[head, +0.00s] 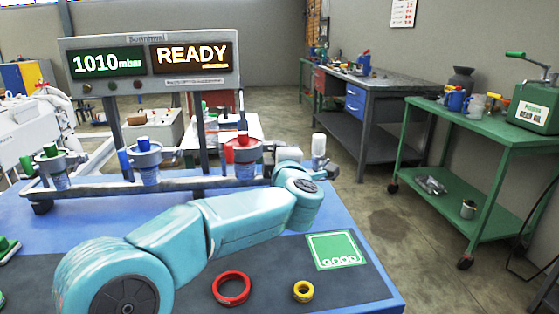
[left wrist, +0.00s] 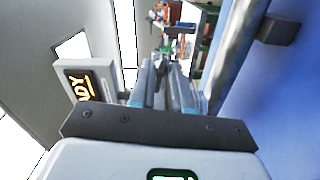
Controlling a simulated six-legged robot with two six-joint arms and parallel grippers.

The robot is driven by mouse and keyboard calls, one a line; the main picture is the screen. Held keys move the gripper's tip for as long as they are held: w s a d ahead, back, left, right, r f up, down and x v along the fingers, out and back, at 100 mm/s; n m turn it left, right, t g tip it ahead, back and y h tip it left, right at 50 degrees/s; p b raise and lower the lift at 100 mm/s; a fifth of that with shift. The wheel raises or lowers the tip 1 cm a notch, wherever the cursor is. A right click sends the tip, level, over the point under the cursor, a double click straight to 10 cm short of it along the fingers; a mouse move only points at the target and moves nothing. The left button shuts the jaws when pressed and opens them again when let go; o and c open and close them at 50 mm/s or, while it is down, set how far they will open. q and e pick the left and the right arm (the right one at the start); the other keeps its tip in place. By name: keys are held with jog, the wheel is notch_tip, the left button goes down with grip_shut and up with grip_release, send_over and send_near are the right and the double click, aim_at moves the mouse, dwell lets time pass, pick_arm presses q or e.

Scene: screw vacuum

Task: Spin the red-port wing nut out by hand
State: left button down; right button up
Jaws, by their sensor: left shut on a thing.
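The red port (head: 243,152) stands on the grey manifold rail with a red cap and a metal clamp around it. My left arm reaches in from the lower left, and its wrist (head: 298,187) is just right of the red port. My left gripper (left wrist: 161,72) is shut at the clamp's right side in the head view (head: 278,156). In the left wrist view its two grey fingers close on a small dark grey piece, which I take for the wing nut (left wrist: 160,66). The nut's wings and thread are mostly hidden by the fingers. My right gripper is not in view.
A blue port (head: 147,160) and a green port (head: 52,163) stand further left on the rail. A display (head: 150,60) reads 1010 mbar and READY. On the table lie a red ring (head: 231,301), a yellow ring (head: 303,299) and a green GOOD pad (head: 336,250).

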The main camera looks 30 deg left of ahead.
pick_arm(q)
jog(key=shift+a+r+n+b, duration=0.1)
jog(key=shift+n+b, duration=0.2)
jog(key=shift+n, duration=0.3)
jog(key=shift+a+r+n+b, duration=0.1)
jog(key=shift+n+b, duration=0.15)
jog(key=shift+n, duration=0.35)
jog(key=c, duration=1.3)
grip_release()
jog(key=shift+d+f, duration=0.1)
jog(key=p+v, duration=0.1)
jog(key=v, duration=1.5)
jog(key=shift+s+d, duration=0.1)
jog(key=shift+s, duration=0.05)
